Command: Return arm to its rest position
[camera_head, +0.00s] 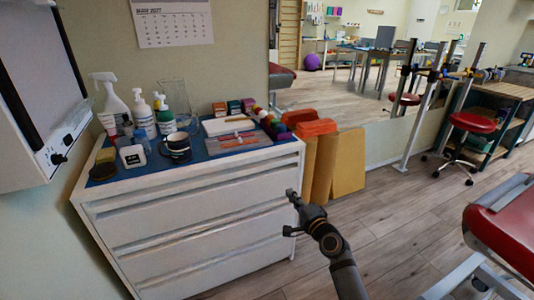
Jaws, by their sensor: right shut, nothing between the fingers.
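My right gripper (291,214) is in the head view, in front of the right part of the white drawer cabinet (200,218). Its arm comes in from the bottom, right of the middle. The gripper is shut and empty, and it is below the level of the cabinet top. I cannot tell how far it is from the drawer fronts. My left gripper is not in view.
The cabinet top holds spray and pump bottles (115,108), a dark mug (177,147), a glass jug (177,103) and a white tray (229,125). Wooden boards (348,162) lean right of it. A red padded table (505,225) stands at right. Wooden floor (400,222) lies clear between.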

